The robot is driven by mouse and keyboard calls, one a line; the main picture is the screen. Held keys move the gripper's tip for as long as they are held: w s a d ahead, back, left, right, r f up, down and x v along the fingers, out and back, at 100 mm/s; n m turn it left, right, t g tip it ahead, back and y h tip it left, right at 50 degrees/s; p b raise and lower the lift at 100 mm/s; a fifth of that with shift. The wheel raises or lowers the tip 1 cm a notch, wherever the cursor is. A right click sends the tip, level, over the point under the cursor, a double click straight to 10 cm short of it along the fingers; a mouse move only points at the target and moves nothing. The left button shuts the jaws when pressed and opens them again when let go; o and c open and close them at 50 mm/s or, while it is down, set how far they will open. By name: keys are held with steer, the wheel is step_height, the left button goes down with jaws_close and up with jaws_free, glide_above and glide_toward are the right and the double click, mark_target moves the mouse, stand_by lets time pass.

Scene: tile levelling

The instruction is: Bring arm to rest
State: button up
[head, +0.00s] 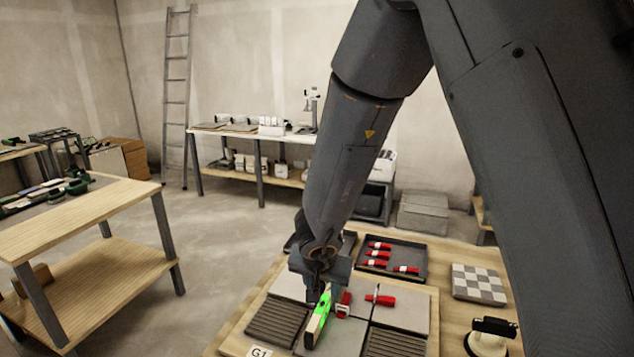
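My arm reaches down from the top right in the head view. My gripper (322,288) is over the board of tiles, and its fingers are small and partly hidden. A bright green and pale elongated piece (318,318) shows right below it; I cannot tell whether it is held. Grey tiles (403,312) and dark ribbed tiles (276,321) lie on the wooden board (237,340). A red clip (381,299) with a pale band lies on the tiles, and another red piece (343,305) is beside the gripper.
A dark tray (418,262) with several red clips lies behind the tiles. A checkered block (478,284) and a black-and-white tool (489,335) are at the right. A wooden table (75,215) stands left, a loaded bench (280,178) behind. The floor between is clear.

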steer(key=s+d+r+n+g+b, duration=0.2)
steer(key=s+d+r+n+g, duration=0.1)
steer(key=s+d, duration=1.4)
steer(key=shift+d+r+g, duration=0.4)
steer(key=shift+d+r, duration=0.25)
steer(key=shift+r, duration=0.05)
